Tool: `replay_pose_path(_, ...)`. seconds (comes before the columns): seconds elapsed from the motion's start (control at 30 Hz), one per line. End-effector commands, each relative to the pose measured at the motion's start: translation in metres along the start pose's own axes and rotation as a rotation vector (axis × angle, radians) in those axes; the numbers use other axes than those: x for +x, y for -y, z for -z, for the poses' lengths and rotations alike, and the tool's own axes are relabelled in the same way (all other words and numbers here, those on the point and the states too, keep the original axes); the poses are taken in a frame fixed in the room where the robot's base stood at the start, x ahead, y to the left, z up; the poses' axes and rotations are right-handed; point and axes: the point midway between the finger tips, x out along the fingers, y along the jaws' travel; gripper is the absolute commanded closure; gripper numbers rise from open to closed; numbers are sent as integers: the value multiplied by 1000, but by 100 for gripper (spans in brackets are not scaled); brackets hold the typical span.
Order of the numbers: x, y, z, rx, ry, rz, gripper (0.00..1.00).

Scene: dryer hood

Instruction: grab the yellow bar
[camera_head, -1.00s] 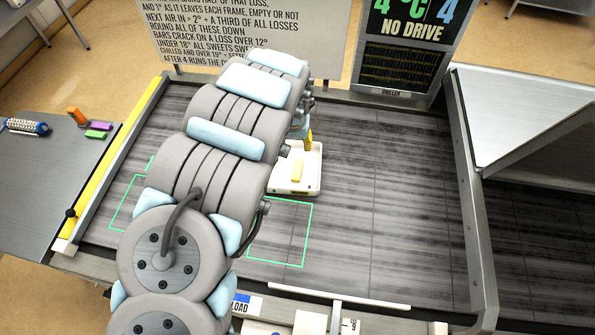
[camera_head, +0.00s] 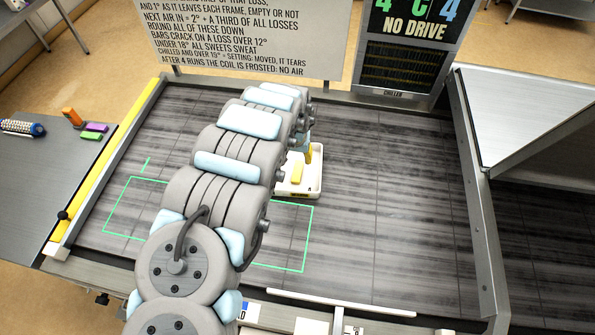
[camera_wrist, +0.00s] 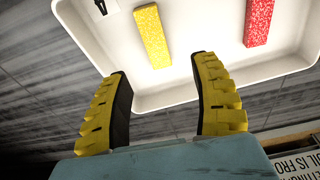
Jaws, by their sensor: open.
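The yellow bar (camera_wrist: 152,36) lies in a white tray (camera_wrist: 172,98) in the wrist view, with a speckled top. It also shows in the head view (camera_head: 297,173) near the right side of the tray (camera_head: 312,188). My gripper (camera_wrist: 165,75) is open and empty, with two yellow, ridged fingers reaching over the tray's near rim. The bar lies beyond the fingertips, roughly in line with the gap between them. A red speckled bar (camera_wrist: 258,22) lies in the same tray to the right. My arm hides the tray's left part in the head view.
A dark belt-like surface surrounds the tray, with open room (camera_head: 390,210) to its right. A sign board (camera_head: 240,35) and a chiller unit (camera_head: 405,60) stand behind. A side table (camera_head: 40,190) at left holds orange, purple and green blocks.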

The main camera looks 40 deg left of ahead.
Motion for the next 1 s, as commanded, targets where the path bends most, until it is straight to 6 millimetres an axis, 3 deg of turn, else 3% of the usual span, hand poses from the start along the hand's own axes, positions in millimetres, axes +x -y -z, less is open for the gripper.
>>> replay_pose_path(1.0, 54, -4, -10, -2, 4, -1, 37)
